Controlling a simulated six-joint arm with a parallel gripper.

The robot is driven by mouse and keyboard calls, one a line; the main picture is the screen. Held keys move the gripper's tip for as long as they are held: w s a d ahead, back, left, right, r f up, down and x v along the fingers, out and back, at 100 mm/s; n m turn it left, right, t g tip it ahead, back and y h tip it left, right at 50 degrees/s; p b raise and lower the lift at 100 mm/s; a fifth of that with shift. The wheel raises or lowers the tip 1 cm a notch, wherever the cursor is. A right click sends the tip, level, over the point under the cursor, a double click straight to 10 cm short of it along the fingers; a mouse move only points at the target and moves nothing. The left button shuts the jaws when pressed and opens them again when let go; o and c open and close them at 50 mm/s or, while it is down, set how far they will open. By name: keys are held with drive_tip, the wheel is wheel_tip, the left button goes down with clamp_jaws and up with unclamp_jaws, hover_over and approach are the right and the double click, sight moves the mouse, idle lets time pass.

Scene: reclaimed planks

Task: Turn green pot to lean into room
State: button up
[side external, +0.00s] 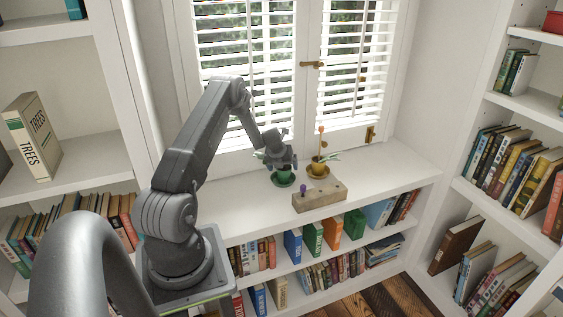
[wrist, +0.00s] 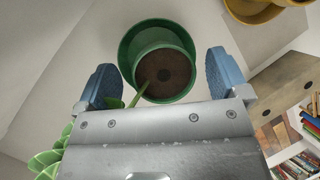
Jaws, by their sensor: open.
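The green pot (wrist: 158,47) stands on its green saucer (wrist: 127,52) and holds dark soil with a thin green stem. In the side external view the green pot (side external: 284,179) sits on the white window ledge, partly hidden by my gripper. My gripper (side external: 281,163) is over the pot from above. In the wrist view my gripper (wrist: 163,82) is open, with one blue fingertip on each side of the pot and a visible gap to both. Green leaves (wrist: 48,158) show at the lower left; much of the plant is hidden by the gripper body.
A yellow pot (side external: 319,167) with an orange-tipped plant stands just right of the green pot. A wooden block (side external: 320,196) with a purple knob lies in front. The shuttered window (side external: 290,60) is close behind. The ledge is clear to the right (side external: 390,172).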

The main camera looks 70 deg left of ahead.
drive_tip(key=v, duration=1.4)
drive_tip(key=w+d+r+m+t+h, duration=0.1)
drive_tip(key=d+r+m, duration=0.8)
drive_tip(key=d+m, duration=0.3)
drive_tip(key=w+d+r+m+h, duration=0.1)
drive_tip(key=w+d+r+m, duration=0.1)
drive_tip(key=d+r+m, duration=0.95)
drive_tip(key=s+d+m, duration=1.8)
drive_tip(key=d+m, duration=0.3)
drive_tip(key=m, duration=0.3)
drive_tip(key=shift+s+r+t+h, duration=0.25)
drive_tip(key=shift+r+t+h, duration=0.15)
drive_tip(key=shift+r, duration=0.1)
drive_tip(key=shift+d+m, duration=0.15)
drive_tip(key=shift+m, duration=0.1)
